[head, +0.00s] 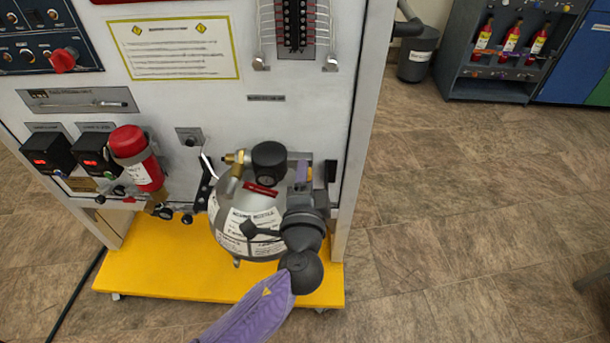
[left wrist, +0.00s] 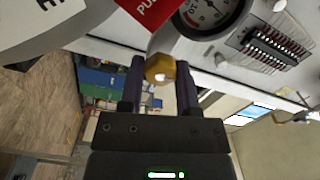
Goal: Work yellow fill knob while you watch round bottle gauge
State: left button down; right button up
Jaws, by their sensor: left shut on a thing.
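The yellow fill knob (left wrist: 160,69) sits between the two fingers of my left gripper (left wrist: 160,88) in the left wrist view, which are shut on its sides. In the head view my left gripper (head: 305,172) reaches up to the right side of the bottle, and the knob is mostly hidden there. The round bottle gauge (head: 268,155) has a black body and sits on top of the grey bottle (head: 228,215), just left of the gripper. Its dial (left wrist: 212,12) shows partly, cut off at the top, in the left wrist view. My right gripper is not in view.
The bottle stands against the white trainer panel (head: 190,100) above a yellow base (head: 170,265). A red-topped cylinder (head: 135,150) is on the panel to the left. A brass fitting (head: 237,157) sits left of the gauge. The floor to the right is clear.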

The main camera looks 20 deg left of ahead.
pick_arm(q)
jog(key=shift+f, duration=0.1)
jog(key=c, duration=0.6)
grip_release()
jog(key=shift+s, duration=0.1)
jog(key=p+v, duration=0.1)
jog(key=v, duration=0.9)
